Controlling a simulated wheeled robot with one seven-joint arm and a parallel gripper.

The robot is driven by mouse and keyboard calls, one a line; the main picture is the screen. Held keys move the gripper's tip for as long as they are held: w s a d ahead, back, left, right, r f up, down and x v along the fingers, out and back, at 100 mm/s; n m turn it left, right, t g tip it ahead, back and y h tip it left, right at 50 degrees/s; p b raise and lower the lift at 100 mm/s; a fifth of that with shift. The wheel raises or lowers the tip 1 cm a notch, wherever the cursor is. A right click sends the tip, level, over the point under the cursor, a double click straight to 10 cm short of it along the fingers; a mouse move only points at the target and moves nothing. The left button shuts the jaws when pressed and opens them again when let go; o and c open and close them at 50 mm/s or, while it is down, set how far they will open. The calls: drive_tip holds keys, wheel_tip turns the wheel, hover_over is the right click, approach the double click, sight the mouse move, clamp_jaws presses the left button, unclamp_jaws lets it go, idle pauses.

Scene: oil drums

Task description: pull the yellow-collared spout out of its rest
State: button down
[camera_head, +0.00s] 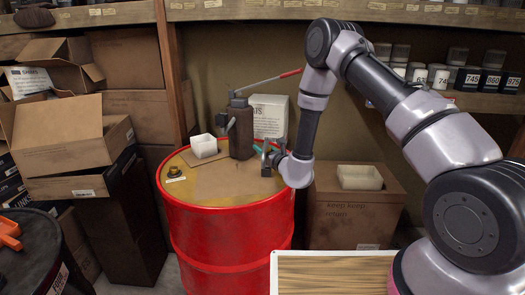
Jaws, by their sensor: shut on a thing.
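My gripper (268,160) is at the right side of the top of the red drum (232,235), just right of a dark brown canister (241,132). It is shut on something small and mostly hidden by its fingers. A thin teal-green piece (257,148) shows beside the fingers. I cannot tell whether it belongs to the spout. No yellow collar can be made out, and the rest cannot be told apart from the gripper. A small brown-yellow fitting (173,172) sits near the drum top's left edge.
A white tub (204,146) stands on the drum top. A lever with a red handle (291,73) rises from the canister. A white box (268,115) stands behind. Cartons (60,140) crowd the left. A wood-topped surface (335,276) lies at the front.

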drive_tip(key=shift+r, duration=0.1)
idle(0.3)
drive_tip(key=shift+r, duration=0.5)
drive_tip(key=shift+r, duration=0.9)
wheel_tip(320, 180, up, 4)
